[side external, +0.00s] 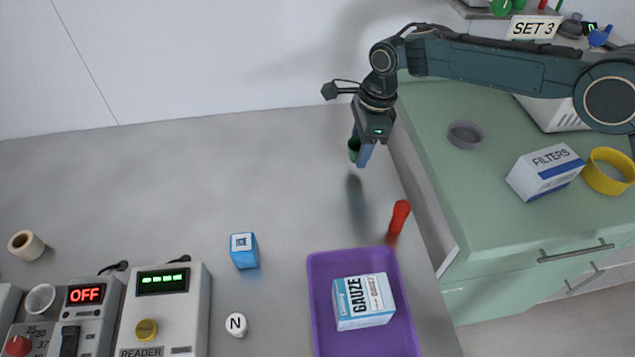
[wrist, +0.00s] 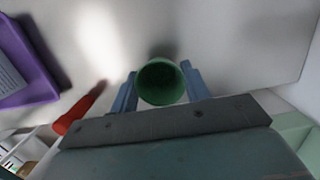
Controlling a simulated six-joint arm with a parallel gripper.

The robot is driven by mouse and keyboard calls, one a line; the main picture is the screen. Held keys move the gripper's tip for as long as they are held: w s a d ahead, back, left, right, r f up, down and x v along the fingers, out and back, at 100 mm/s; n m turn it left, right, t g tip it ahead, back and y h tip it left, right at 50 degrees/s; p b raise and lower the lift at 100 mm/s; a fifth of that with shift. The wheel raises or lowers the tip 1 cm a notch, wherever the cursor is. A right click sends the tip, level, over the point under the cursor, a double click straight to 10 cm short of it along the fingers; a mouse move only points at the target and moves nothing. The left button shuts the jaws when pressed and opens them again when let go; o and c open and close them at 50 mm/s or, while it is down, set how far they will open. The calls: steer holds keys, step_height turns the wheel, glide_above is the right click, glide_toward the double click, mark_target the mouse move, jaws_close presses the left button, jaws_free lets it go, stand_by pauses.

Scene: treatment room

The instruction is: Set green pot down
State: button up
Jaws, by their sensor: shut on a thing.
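The green pot (side external: 354,149) is held between the blue fingers of my gripper (side external: 362,151), above the grey worktop (side external: 180,190) near its back right. In the wrist view my gripper (wrist: 160,88) is shut on the green pot (wrist: 161,84), whose round open mouth faces the camera. A dark shadow lies on the worktop below it, so the pot appears to be off the surface. In the side view the fingers hide part of the pot.
A red upright object (side external: 399,217) stands close by, in front and right. A purple tray (side external: 313,300) holds a gauze box (side external: 363,301). A green cabinet (side external: 480,215) borders the right. The worktop's back left is clear.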

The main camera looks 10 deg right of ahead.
steer(key=shift+f, duration=2)
steer(key=shift+f, duration=0.1)
steer(key=o, duration=0.9)
steer(key=shift+o, duration=0.2)
step_height(320, 180, up, 12)
steer(key=d, duration=0.1)
steer(key=shift+d, duration=0.4)
